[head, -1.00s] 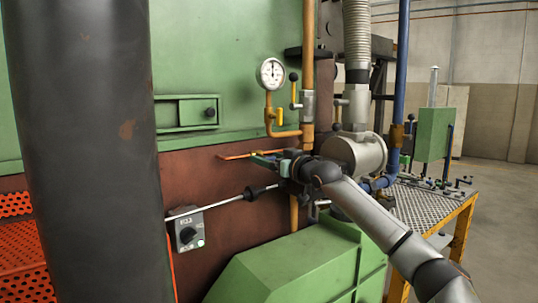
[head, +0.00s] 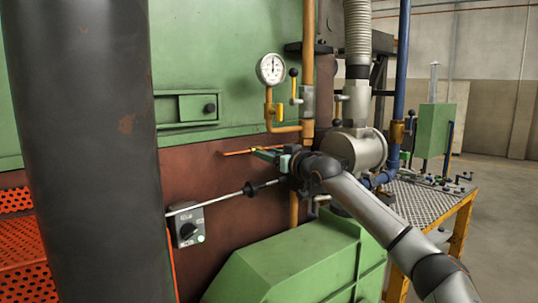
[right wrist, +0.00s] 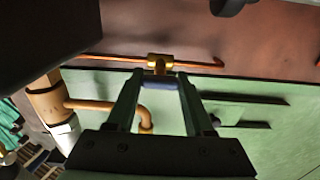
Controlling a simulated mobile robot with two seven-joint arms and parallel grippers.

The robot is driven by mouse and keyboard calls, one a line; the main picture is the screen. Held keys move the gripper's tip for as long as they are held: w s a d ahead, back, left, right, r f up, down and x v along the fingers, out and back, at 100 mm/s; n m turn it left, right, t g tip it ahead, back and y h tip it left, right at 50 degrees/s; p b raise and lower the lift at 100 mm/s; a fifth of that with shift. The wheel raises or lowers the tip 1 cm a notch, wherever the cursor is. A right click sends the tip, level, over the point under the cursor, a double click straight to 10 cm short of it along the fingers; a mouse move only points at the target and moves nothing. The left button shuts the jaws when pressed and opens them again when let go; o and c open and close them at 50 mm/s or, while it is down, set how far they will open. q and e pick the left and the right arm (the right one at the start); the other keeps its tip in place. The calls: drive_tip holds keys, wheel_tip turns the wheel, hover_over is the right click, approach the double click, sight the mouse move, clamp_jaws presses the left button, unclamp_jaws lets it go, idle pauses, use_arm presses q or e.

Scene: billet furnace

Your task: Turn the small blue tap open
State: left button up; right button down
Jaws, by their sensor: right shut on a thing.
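The small blue tap handle (right wrist: 160,85) lies crosswise between the fingertips of my right gripper (right wrist: 159,80) in the right wrist view. The gripper is shut on the handle. Its brass valve body (right wrist: 160,62) sits just beyond the fingertips on a thin copper pipe (right wrist: 195,63). In the head view my right gripper (head: 268,154) is against the brown wall, at the end of the thin copper pipe (head: 238,152). The blue handle is hard to make out there, mostly covered by the fingers. My left gripper is not in view.
A round gauge (head: 271,69) and a yellow-handled valve (head: 277,110) are above the gripper. A black-gripped rod (head: 230,196) and a grey switch box (head: 187,227) are below left. A green housing (head: 290,262) lies below, and a grey cylinder (head: 352,150) stands close right.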

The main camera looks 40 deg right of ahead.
drive_tip(key=shift+n, duration=0.4)
drive_tip(key=n, duration=0.3)
drive_tip(key=shift+n, duration=0.4)
drive_tip(key=n, duration=0.4)
drive_tip(key=shift+a+n, duration=0.1)
drive_tip(key=shift+n, duration=0.2)
drive_tip(key=n, duration=0.4)
drive_tip(key=shift+f, duration=0.1)
drive_tip(key=n, duration=0.4)
drive_tip(key=shift+f+n, duration=0.1)
drive_tip(key=shift+n, duration=0.2)
drive_tip(key=shift+c, duration=1.4)
unclamp_jaws()
